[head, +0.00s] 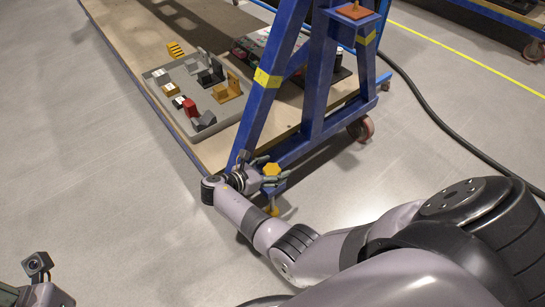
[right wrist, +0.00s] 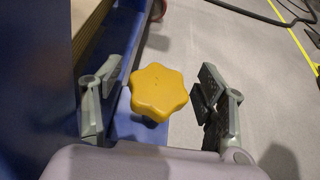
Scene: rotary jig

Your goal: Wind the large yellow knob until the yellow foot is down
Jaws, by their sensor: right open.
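The large yellow knob (head: 271,169) is lobed and sits on a blue bracket at the lower corner of the blue frame. In the right wrist view the knob (right wrist: 159,92) lies between my open fingers, with a gap on each side. My right gripper (head: 273,171) is around the knob without gripping it; its fingers (right wrist: 152,98) show on both sides. The yellow foot (head: 273,211) is below the bracket, near the floor; I cannot tell whether it touches. Part of my left wrist (head: 38,275) shows at the bottom left, its fingers not discernible.
The blue frame (head: 318,75) has a caster (head: 361,129) near its base. A wooden platform (head: 205,155) carries a grey tray (head: 152,80) with several small parts. A black cable (head: 440,122) runs across the floor at right. Open floor lies in front.

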